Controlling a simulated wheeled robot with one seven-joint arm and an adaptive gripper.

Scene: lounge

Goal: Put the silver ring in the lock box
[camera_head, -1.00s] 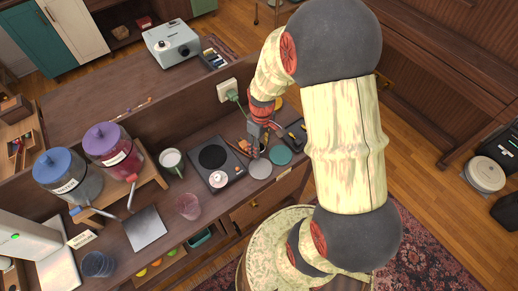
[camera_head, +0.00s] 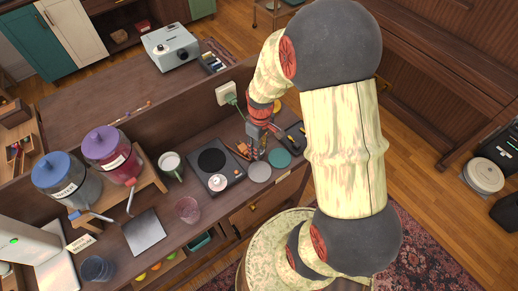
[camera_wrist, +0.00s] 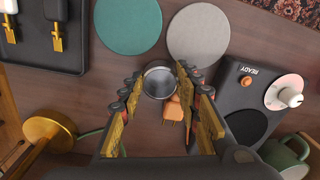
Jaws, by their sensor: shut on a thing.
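In the wrist view my gripper (camera_wrist: 159,82) is closed around a round, shiny silver ring (camera_wrist: 159,84), which sits between its fingertips. I cannot tell whether the ring touches the counter. In the head view my gripper (camera_head: 256,152) points down at the counter, just left of the two round coasters, and the ring is too small to make out there. I cannot make out a lock box for certain in either view.
A green coaster (camera_wrist: 128,22) and a grey coaster (camera_wrist: 198,34) lie beyond the fingertips. A black tray with keys (camera_wrist: 42,50) is at left, a brass object (camera_wrist: 48,132) below it. The hot plate (camera_wrist: 252,88) is close at right. A small orange-brown piece (camera_wrist: 174,108) lies beside the ring.

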